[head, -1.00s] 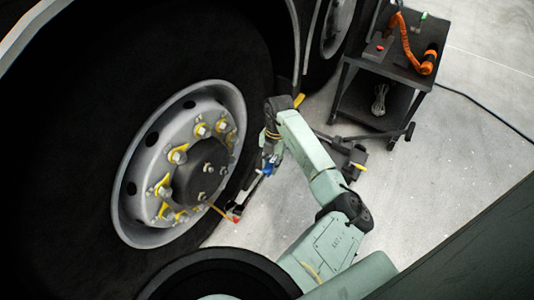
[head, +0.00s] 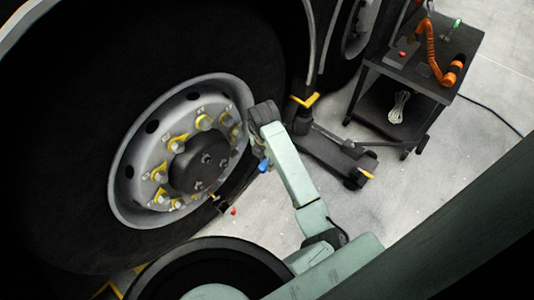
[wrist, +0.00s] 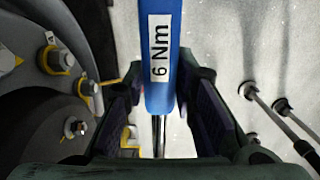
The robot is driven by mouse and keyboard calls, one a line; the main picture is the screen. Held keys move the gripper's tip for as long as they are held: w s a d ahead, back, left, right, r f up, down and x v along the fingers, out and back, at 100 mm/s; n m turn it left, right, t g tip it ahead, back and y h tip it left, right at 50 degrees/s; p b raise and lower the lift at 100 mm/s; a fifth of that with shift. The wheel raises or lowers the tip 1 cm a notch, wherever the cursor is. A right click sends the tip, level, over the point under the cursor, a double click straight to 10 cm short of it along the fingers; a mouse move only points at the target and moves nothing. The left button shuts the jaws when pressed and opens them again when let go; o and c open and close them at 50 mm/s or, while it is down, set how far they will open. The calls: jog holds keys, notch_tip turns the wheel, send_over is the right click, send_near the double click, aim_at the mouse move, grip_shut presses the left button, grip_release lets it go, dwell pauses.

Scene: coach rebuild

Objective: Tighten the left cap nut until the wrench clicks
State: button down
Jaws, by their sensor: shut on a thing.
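My gripper (wrist: 163,105) is shut on the blue handle of the torque wrench (wrist: 160,60), which carries a white "6 Nm" label in the wrist view. A metal shaft runs down from the handle between the fingers. In the head view my gripper (head: 259,155) is at the right edge of the wheel, with a bit of the blue handle (head: 264,166) showing. The wheel hub (head: 190,168) carries several nuts; I cannot tell which is the left cap nut. Hub nuts (wrist: 75,128) show at left in the wrist view. The wrench's working end is not clearly visible.
The black tyre (head: 70,180) surrounds the grey rim (head: 125,205). A dark floor jack (head: 335,155) stands right of my arm. A black cart (head: 410,80) with an orange coiled hose is at upper right. A small red thing (head: 234,211) shows below the rim.

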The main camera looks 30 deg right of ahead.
jog(key=shift+w+a, duration=0.3)
jog(key=shift+w, duration=0.45)
jog(key=shift+w+a, duration=0.25)
jog(key=shift+w, duration=0.5)
jog(key=shift+w+a, duration=0.3)
jog(key=shift+w, duration=0.45)
jog(key=shift+w+a+r+p, duration=0.15)
jog(key=shift+w+a, duration=0.1)
jog(key=shift+w, duration=0.45)
jog(key=shift+w+a+f+p, duration=0.15)
jog(key=shift+w+a, duration=0.1)
jog(key=shift+w, duration=0.4)
dwell(0.4)
jog(key=shift+d+f+y, duration=0.1)
jog(key=shift+f+y, duration=0.4)
jog(key=shift+f, duration=0.35)
jog(key=shift+f+b, duration=0.1)
jog(key=shift+b, duration=0.2)
jog(key=shift+f+g+y+b, duration=0.3)
jog(key=shift+f+g+y, duration=0.15)
jog(key=shift+f, duration=0.5)
